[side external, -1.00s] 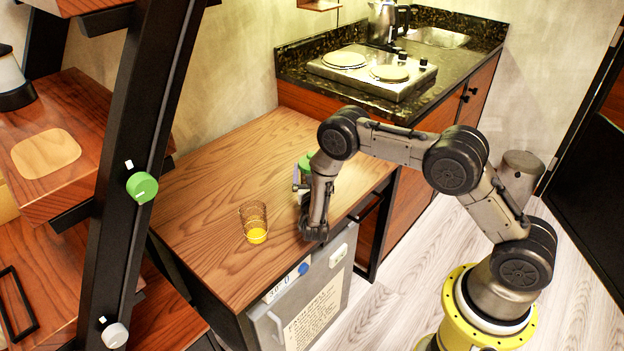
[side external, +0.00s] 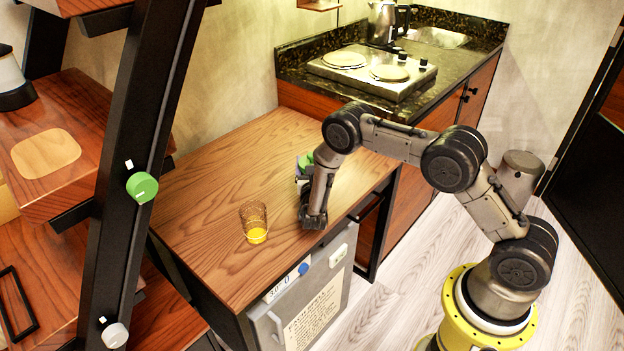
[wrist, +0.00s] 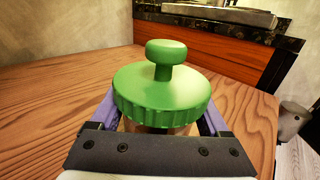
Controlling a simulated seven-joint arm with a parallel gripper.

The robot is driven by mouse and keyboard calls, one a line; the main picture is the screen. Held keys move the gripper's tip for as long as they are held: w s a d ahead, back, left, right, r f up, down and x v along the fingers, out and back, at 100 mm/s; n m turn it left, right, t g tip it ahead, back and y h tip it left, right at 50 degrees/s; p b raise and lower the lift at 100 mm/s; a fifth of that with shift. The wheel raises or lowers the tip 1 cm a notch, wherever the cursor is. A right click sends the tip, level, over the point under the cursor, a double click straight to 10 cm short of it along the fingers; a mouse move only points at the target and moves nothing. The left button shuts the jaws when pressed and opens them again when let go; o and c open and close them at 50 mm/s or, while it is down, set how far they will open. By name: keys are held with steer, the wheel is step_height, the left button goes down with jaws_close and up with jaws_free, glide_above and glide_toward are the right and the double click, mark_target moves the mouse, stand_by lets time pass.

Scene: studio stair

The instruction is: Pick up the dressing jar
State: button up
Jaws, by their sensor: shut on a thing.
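The dressing jar (wrist: 162,92) has a green ribbed lid with a round knob. It fills the middle of the wrist view, upright, with its lower body mostly hidden behind my gripper. My gripper (wrist: 160,128) has a finger on each side of the jar just under the lid and is shut on it. In the side external view only a bit of the green jar (side external: 305,160) shows behind my gripper (side external: 301,180), over the wooden counter (side external: 215,185). I cannot tell whether the jar's base touches the wood.
A glass (side external: 255,222) with yellow-orange liquid stands on the counter, left of my gripper. A dark stone counter with a hot plate (side external: 372,72) and a kettle (side external: 383,22) is at the back. A black-framed stair rises at left. The counter's left part is clear.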

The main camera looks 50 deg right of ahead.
steer(key=shift+r, duration=0.2)
jaws_close()
steer(key=shift+r, duration=0.25)
steer(key=r, duration=0.3)
steer(key=shift+s+a+r, duration=0.15)
steer(key=shift+s, duration=0.15)
steer(key=s+r, duration=0.2)
steer(key=s+a+r, duration=0.1)
steer(key=r, duration=0.1)
steer(key=shift+s+r, duration=0.3)
steer(key=shift+s, duration=0.1)
steer(key=s+a+r, duration=0.2)
steer(key=s+r, duration=0.2)
steer(key=s, duration=0.5)
step_height(320, 180, up, 8)
steer(key=shift+a+r, duration=0.15)
